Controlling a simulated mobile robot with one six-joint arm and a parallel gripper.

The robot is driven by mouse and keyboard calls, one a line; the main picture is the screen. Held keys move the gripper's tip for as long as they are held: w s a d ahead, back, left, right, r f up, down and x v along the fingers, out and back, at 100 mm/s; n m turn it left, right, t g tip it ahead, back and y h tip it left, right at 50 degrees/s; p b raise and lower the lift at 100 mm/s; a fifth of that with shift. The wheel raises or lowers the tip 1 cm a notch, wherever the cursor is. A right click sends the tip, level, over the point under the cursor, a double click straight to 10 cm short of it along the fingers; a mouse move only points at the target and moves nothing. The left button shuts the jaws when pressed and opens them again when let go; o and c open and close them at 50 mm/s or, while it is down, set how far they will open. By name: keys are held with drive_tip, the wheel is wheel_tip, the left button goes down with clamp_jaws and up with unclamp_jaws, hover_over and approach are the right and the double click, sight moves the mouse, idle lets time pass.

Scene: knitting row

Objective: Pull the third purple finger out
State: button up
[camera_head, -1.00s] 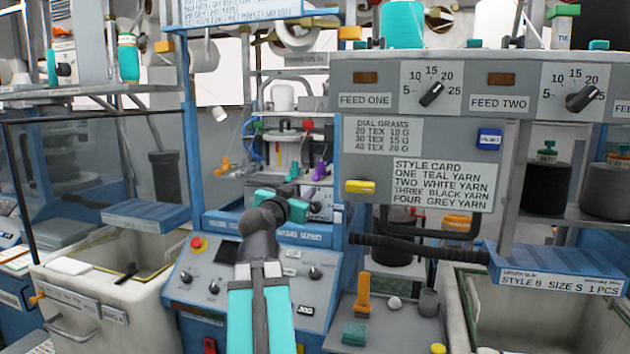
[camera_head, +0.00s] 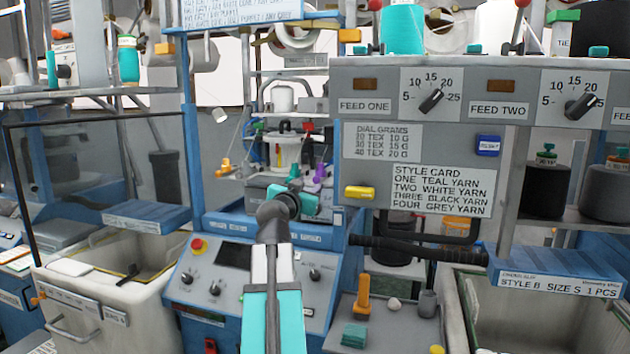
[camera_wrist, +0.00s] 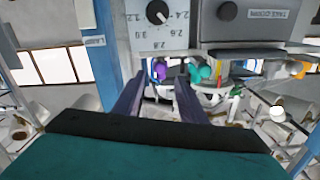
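A small purple piece (camera_head: 320,172) shows inside the knitting machine in the middle of the head view. It also shows as a purple finger (camera_wrist: 160,69) in the wrist view, which looks upside down. A teal piece (camera_wrist: 200,70) is beside it. I cannot tell which in a row this purple finger is. My gripper (camera_wrist: 157,84) has two dark fingers spread apart with nothing between them. In the wrist view its tips are near the purple finger, apparently short of it. In the head view my teal wrist hides the gripper fingers.
Blue uprights (camera_head: 190,130) frame the machine opening. A control panel (camera_head: 215,285) with knobs is below it. A grey feed panel (camera_head: 480,85) overhangs at the right. A black padded bar (camera_head: 410,248) is right of my arm. Open bins stand at both sides.

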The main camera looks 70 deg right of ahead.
sight(316, 180)
drive_tip(key=shift+w+d+p, duration=0.2)
drive_tip(key=shift+d+p, duration=0.4)
drive_tip(key=shift+d, duration=2.6)
clamp_jaws()
